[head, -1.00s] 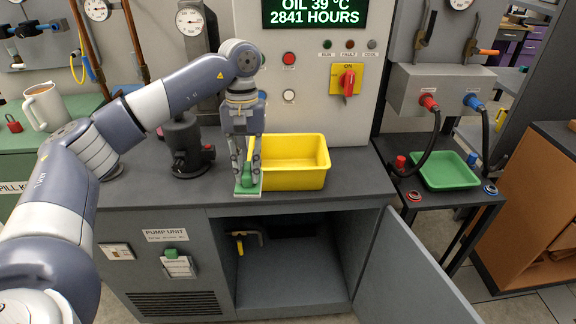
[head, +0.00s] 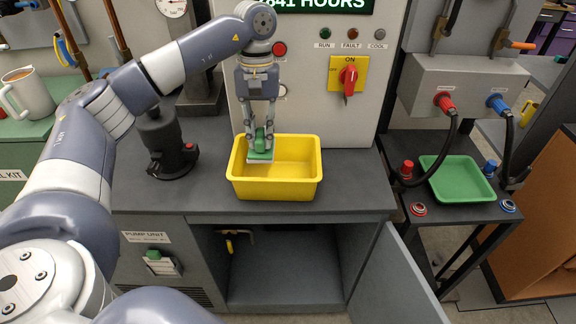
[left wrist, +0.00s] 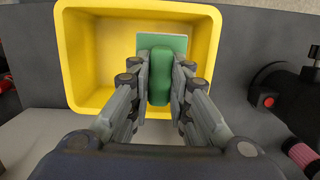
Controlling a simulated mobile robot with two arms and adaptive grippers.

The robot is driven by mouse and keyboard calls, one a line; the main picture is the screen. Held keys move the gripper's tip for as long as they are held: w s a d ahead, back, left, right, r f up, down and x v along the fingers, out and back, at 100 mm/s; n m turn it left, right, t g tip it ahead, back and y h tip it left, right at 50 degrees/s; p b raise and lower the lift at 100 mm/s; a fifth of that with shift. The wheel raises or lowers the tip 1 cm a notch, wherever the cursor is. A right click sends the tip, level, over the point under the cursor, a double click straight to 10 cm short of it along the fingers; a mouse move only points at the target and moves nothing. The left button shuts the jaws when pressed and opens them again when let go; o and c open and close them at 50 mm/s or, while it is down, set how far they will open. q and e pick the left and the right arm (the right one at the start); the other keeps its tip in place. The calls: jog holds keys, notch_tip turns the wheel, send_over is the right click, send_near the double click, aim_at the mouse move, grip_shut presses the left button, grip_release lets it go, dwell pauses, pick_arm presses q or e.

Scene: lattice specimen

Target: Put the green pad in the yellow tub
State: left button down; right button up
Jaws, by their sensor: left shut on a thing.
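The green pad (head: 261,155) is a flat plate with a rounded green grip on top. My left gripper (head: 260,143) points down and is shut on that grip. The yellow tub (head: 275,189) stands on the dark counter. The pad is over the left back part of the tub's opening; how high it is above the tub floor is hard to tell. In the left wrist view, the gripper's fingers (left wrist: 160,88) pinch the green grip of the pad (left wrist: 176,43), with the yellow tub (left wrist: 82,55) around and beyond it. My right gripper is not in view.
A dark pump-like device (head: 170,150) stands left of the tub on the counter (head: 200,195). The control panel (head: 310,85) rises behind. An open cabinet door (head: 400,285) hangs below. A green tray (head: 458,180) lies on a side table at right.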

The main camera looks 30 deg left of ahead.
aim_at(261, 151)
pick_arm(q)
jog(key=shift+w+f, duration=0.35)
jog(key=shift+f, duration=0.2)
jog(key=shift+w+f, duration=0.3)
jog(key=shift+f, duration=0.2)
jog(key=f, duration=0.1)
jog(key=s+f, duration=0.1)
jog(key=f+p, duration=0.1)
jog(key=shift+s+f, duration=0.15)
jog(key=shift+s, duration=0.1)
jog(key=f, duration=0.3)
jog(key=f+p, duration=0.1)
jog(key=shift+w+f, duration=0.25)
jog(key=shift+w, duration=0.05)
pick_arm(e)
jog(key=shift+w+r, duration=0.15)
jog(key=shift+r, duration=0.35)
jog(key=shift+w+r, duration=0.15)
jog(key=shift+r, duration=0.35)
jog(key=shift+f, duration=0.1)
pick_arm(q)
jog(key=c, duration=1.9)
grip_release()
jog(key=shift+f, duration=0.15)
jog(key=o, duration=0.4)
